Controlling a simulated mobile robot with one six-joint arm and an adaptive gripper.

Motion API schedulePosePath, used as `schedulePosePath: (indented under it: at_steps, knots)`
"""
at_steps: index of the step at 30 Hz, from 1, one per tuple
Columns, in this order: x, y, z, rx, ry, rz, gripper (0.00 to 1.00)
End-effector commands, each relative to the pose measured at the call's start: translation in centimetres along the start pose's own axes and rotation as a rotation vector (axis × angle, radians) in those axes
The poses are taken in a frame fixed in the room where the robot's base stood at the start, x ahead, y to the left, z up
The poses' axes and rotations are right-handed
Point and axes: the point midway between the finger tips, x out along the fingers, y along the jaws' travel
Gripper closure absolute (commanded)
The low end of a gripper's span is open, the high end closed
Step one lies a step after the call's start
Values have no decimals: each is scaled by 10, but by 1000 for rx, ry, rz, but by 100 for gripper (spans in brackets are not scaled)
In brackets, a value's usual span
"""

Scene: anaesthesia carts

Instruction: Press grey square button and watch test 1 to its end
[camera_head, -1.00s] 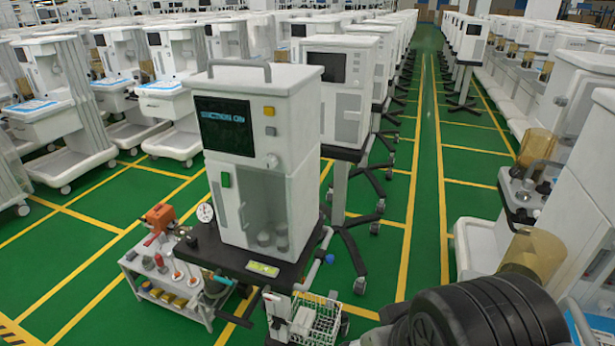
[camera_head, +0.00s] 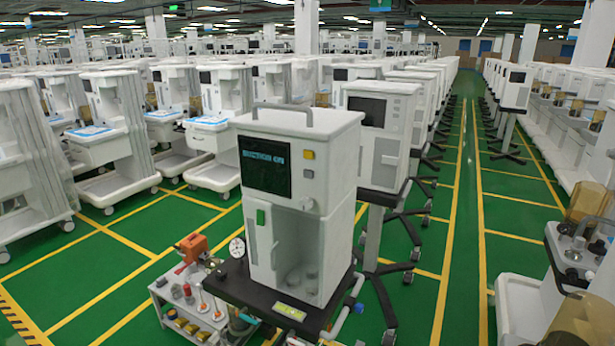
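A white machine (camera_head: 290,135) with a top handle stands on a black-topped stand (camera_head: 235,288) in the middle. Its dark screen (camera_head: 264,166) shows blue text that seems to read "SUCTION ON". To the right of the screen are a yellow square button (camera_head: 308,154) and, just below it, a small grey square button (camera_head: 308,174). A round pale knob (camera_head: 307,204) sits lower on the same face, and a green square (camera_head: 260,217) is below the screen. Nothing touches the buttons. My gripper is not in view.
A low cart (camera_head: 185,310) with an orange device (camera_head: 190,248) and a gauge (camera_head: 237,247) are left of the stand. Rows of similar machines fill the back. A green aisle with yellow lines (camera_head: 455,220) is clear to the right. Amber canisters (camera_head: 580,320) stand at the right edge.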

Motion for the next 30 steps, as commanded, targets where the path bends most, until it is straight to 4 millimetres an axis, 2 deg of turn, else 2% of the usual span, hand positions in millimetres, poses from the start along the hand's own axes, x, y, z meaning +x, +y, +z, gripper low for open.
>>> schedulePosePath:
  at_steps: [5, 27, 30]
  knots:
    - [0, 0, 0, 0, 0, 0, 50]
    - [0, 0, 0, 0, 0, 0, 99]
    - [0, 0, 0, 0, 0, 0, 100]
